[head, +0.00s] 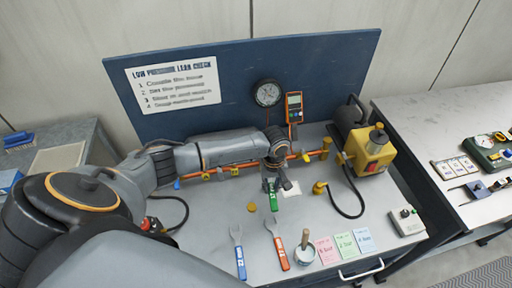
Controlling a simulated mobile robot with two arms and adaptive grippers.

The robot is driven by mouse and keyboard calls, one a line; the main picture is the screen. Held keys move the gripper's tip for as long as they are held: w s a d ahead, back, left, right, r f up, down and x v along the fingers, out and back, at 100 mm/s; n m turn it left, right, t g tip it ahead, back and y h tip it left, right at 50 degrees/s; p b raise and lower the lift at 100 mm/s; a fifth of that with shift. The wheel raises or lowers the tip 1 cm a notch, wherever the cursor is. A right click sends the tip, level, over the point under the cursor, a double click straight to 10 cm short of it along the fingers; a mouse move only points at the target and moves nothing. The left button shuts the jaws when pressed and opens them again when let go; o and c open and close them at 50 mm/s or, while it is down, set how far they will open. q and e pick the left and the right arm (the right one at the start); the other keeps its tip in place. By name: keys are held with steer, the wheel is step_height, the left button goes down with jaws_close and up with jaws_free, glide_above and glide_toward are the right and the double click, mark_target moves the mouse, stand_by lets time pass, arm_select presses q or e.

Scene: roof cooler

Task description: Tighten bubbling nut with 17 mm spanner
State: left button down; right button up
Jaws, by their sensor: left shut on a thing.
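My left gripper (275,183) is shut on a green-handled tool (273,201), likely a spanner, over the middle of the bench. The tool's upper end is hidden by the gripper. A blue-handled spanner (239,255) and an orange-handled spanner (281,254) lie at the front of the bench, apart from the gripper. Their size marks are too small to read. A copper-coloured pipe (235,168) with several fittings runs along the back of the bench, partly hidden by my left arm. I cannot tell which nut is bubbling. My right gripper is not in view.
A pot with a brush (304,250) and coloured cards (346,244) sit at the front. A yellow machine (371,152) with a black hose stands right. A gauge (267,94) and an orange meter (293,107) are at the blue back panel (328,68). A grey box (406,222) sits front right.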

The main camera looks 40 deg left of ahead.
arm_select(q)
steer(key=w+d+n, duration=0.2)
steer(key=d+n, duration=0.2)
steer(key=d, duration=0.1)
steer(key=shift+w+a+r+b, duration=0.1)
steer(key=shift+w+a+b, duration=0.25)
steer(key=shift+a+b, duration=0.45)
steer(key=shift+w+a+r+b, duration=0.1)
steer(key=shift+w+a+b, duration=0.3)
steer(key=shift+a+b, duration=0.4)
steer(key=shift+w+a+b, duration=0.35)
steer(key=shift+a+b, duration=0.35)
steer(key=shift+b, duration=0.1)
steer(key=shift+r, duration=0.1)
steer(key=shift+p, duration=0.6)
steer(key=shift+w+a+p, duration=0.1)
steer(key=shift+a+p, duration=0.05)
steer(key=shift+p, duration=0.25)
steer(key=shift+w+a, duration=0.2)
steer(key=shift+a, duration=0.15)
steer(key=shift+w+a, duration=0.15)
steer(key=shift+a, duration=0.15)
